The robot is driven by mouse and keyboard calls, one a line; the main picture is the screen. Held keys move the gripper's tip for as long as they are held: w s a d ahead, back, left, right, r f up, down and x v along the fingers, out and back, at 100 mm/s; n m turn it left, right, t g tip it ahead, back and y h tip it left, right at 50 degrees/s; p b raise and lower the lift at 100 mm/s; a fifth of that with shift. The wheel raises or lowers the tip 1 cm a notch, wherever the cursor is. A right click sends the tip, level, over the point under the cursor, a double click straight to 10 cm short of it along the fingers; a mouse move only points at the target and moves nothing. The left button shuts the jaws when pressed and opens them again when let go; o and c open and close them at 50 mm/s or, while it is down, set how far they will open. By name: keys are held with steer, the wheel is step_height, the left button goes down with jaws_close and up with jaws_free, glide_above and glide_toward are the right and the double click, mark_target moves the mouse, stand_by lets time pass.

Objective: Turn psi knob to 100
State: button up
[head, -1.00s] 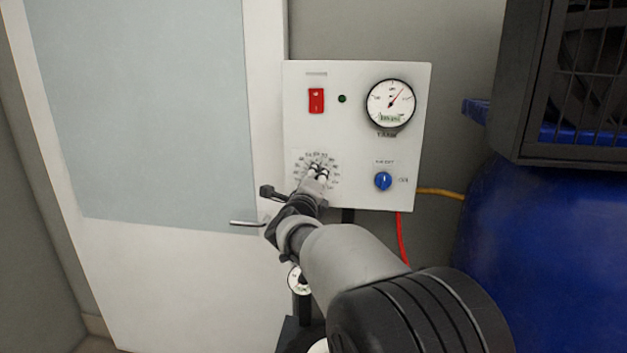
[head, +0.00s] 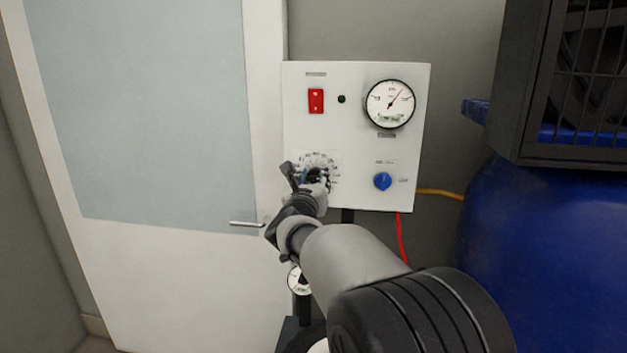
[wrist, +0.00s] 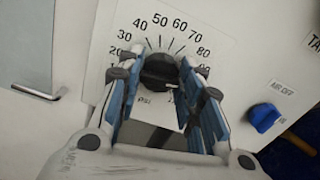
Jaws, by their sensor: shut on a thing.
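The black psi knob (wrist: 158,72) sits in the middle of a white dial plate (wrist: 222,45) on the control panel. Numbers from about 20 up to 80 show around its upper side in the wrist view; the lower right numbers are partly hidden by a finger. My gripper (wrist: 160,80) has one blue-grey finger on each side of the knob and is shut on it. In the head view my gripper (head: 317,176) is at the dial and covers most of the knob. I cannot tell which number the knob points to.
The white panel (head: 350,140) also carries a red switch (head: 315,101), a round gauge (head: 390,104) and a blue knob (head: 382,181) to the right of the dial. A door handle (head: 246,224) is left of my wrist. A blue tank (head: 550,250) stands at the right.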

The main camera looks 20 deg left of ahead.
steer(key=shift+m, duration=0.8)
steer(key=o, duration=1.1)
steer(key=shift+c, duration=0.2)
steer(key=shift+s, duration=0.15)
steer(key=v, duration=1.1)
steer(key=shift+s+d, duration=0.25)
steer(key=shift+s, duration=0.1)
